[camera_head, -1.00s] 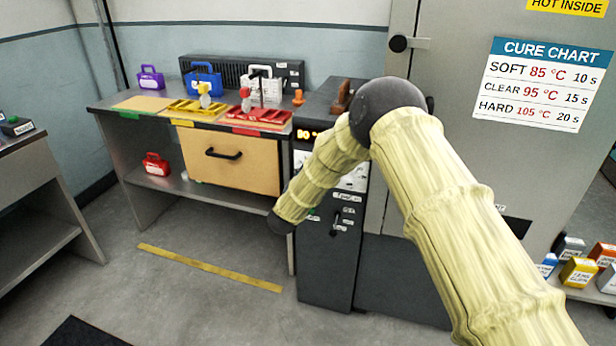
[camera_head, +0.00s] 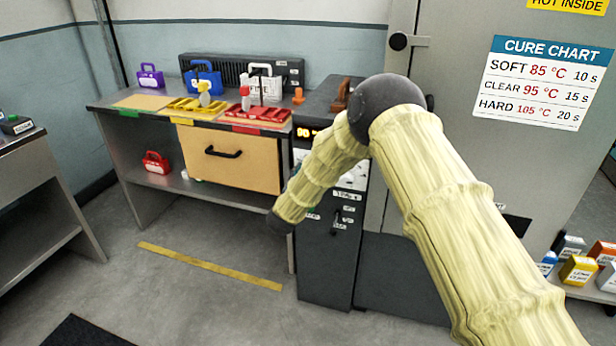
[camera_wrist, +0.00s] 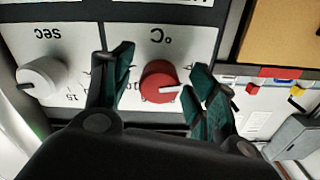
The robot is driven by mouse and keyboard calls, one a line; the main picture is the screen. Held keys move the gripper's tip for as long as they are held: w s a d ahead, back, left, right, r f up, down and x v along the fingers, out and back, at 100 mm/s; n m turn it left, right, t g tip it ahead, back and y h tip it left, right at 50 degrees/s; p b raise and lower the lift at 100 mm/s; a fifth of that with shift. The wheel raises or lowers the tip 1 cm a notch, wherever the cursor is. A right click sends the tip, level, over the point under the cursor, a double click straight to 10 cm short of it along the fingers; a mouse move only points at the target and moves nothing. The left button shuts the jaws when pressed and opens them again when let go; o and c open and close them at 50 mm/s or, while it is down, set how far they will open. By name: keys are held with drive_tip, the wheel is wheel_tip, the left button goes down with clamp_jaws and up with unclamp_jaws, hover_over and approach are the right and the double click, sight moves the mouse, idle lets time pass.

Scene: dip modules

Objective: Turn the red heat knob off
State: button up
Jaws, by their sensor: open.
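The red heat knob (camera_wrist: 160,82) is on a white panel marked "°C", shown upside down in the wrist view. Its white pointer line points to the right in that view. My gripper (camera_wrist: 163,90) is open, with one dark green finger on each side of the knob. I cannot tell whether either finger touches it. In the head view my arm hides the knob and the gripper. The control unit (camera_head: 325,270) shows below and behind my arm, with a lit display (camera_head: 307,132) that seems to read 90.
A white knob (camera_wrist: 42,77) marked "sec" is left of the red one in the wrist view. A bench (camera_head: 105,106) with coloured trays and a tan drawer (camera_head: 235,168) stands left of the unit. A grey cabinet (camera_head: 450,120) with a cure chart is at the right.

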drive_tip(key=v, duration=1.1)
drive_tip(key=shift+s, duration=0.15)
drive_tip(key=s+d+f+n+g+y+p, duration=0.2)
drive_tip(key=s+d+f+n+g, duration=0.15)
drive_tip(key=s+d+f, duration=0.6)
drive_tip(key=s+d+f+n+g+y+p, duration=0.25)
drive_tip(key=s+d+f+g, duration=0.3)
drive_tip(key=s+f, duration=0.7)
drive_tip(key=s+d+g+p, duration=0.1)
drive_tip(key=s+d+g, duration=0.1)
drive_tip(key=s, duration=0.9)
drive_tip(key=s+d+g+p, duration=0.1)
drive_tip(key=s+d+g, duration=0.2)
drive_tip(key=s, duration=0.8)
drive_tip(key=s+d+g+y+p, duration=0.1)
drive_tip(key=s+d+g, duration=0.2)
drive_tip(key=s+d, duration=0.3)
drive_tip(key=s, duration=0.5)
drive_tip(key=shift+s+d+f, duration=0.15)
drive_tip(key=shift+s+f, duration=0.2)
drive_tip(key=shift+f, duration=0.05)
